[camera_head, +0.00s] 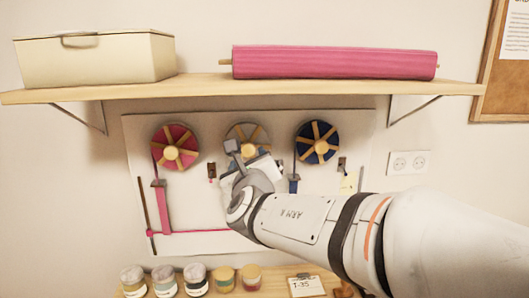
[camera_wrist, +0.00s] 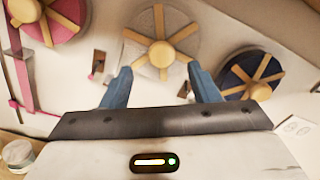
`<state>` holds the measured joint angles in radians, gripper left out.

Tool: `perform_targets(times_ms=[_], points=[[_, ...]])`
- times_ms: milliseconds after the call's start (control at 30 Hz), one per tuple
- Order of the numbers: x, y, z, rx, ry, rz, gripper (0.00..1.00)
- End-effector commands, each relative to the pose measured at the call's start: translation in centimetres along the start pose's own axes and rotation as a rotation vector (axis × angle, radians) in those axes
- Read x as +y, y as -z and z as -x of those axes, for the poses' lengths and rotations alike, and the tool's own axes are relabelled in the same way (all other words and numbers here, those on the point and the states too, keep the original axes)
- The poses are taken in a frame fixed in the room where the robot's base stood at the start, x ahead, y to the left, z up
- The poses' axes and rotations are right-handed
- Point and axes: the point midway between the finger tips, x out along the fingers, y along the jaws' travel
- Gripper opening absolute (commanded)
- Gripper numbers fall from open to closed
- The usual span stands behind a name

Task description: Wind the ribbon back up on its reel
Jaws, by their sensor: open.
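Three spoked reels hang on a white wall board (camera_head: 225,215): a pink reel (camera_head: 174,147) at left, a grey reel (camera_head: 240,131) in the middle and a dark blue reel (camera_head: 319,142) at right. Pink ribbon (camera_head: 164,209) hangs below the pink reel, and a thin pink line runs right along the board's lower part. A short blue ribbon end (camera_head: 293,185) shows below the blue reel. My gripper (camera_wrist: 161,90) is open and empty in front of the grey reel (camera_wrist: 160,45), its fingers apart below the hub. My arm partly hides the grey reel's underside in the head view.
A shelf (camera_head: 205,88) above the board carries a cream box (camera_head: 95,62) and a pink fabric roll (camera_head: 335,63). Several jars (camera_head: 195,280) and a small card (camera_head: 303,287) stand on a wooden surface below. A wall socket (camera_head: 409,162) is at right.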

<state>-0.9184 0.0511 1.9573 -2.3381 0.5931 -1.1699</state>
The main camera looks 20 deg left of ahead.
Motion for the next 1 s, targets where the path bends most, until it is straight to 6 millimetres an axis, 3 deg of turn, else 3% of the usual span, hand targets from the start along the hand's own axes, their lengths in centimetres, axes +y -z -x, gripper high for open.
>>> perform_targets(times_ms=[300,700,1000], points=[[-0.2,-0.1,-4.6,0.002,0.003,-0.003,0.55],[-0.1,0.0,-5.4,0.001,0.002,-0.004,0.55],[-0.1,0.0,-5.4,0.001,0.001,-0.005,0.31]])
